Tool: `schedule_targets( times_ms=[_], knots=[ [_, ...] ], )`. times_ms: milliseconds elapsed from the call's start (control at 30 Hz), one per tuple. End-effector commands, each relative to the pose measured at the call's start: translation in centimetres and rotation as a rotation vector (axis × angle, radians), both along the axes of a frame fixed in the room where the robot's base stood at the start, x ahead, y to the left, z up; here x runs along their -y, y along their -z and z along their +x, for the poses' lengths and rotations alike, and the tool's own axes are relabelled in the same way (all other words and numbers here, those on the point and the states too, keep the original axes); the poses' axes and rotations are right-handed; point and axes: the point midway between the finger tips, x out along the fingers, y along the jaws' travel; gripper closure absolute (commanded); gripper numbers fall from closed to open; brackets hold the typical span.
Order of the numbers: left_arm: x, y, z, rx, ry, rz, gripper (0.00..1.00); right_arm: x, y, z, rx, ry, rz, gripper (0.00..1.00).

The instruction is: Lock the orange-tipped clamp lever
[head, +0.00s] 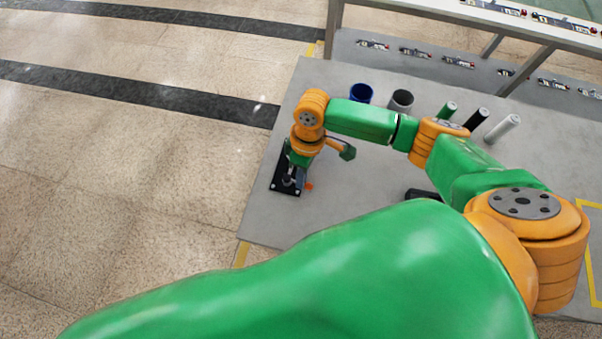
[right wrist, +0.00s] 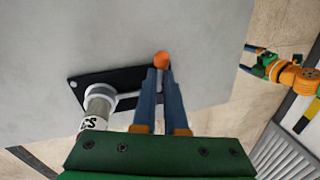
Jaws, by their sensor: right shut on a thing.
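The toggle clamp stands on a black base plate (head: 284,187) near the left edge of the grey table. In the right wrist view, part of the plate (right wrist: 84,84) and a grey-white cylinder (right wrist: 97,106) show left of my fingers. The lever's orange tip (right wrist: 162,60) sticks out just past my fingertips; it also shows in the head view (head: 308,186). My right gripper (right wrist: 160,78) is shut on the clamp lever, whose shaft is mostly hidden between the fingers. My left gripper (right wrist: 250,59) is empty, its fingers apart, away from the clamp at the right of the wrist view.
A blue cup (head: 361,92), a grey cup (head: 401,101) and several cylinders, one of them white (head: 502,128), stand farther back on the table (head: 318,85). A shelf frame (head: 520,31) stands behind. The floor left of the table is clear.

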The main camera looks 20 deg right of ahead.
Motion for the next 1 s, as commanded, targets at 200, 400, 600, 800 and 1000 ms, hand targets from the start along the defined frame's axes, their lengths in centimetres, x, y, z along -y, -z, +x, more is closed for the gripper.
schedule_targets(
  times_ms=[200,400,600,800,1000],
  knots=[
    [0.0,0.0,0.0,0.000,0.000,0.000,0.00,0.0,0.0,0.2,0.005,-0.007,0.000,1.00],
    [0.0,0.0,0.0,0.000,0.000,0.000,0.00,0.0,0.0,0.2,0.004,-0.006,0.000,0.60],
    [0.0,0.0,0.0,-0.001,0.000,0.000,0.00,0.0,0.0,0.1,0.004,-0.005,0.000,0.60],
    [0.0,0.1,0.0,-0.001,0.000,0.000,0.00,0.4,-2.5,0.6,0.009,-0.008,0.002,0.60],
    [0.0,0.4,0.0,-0.001,0.000,0.000,0.00,0.9,-6.2,1.2,0.008,-0.006,0.001,0.60]
  ],
)
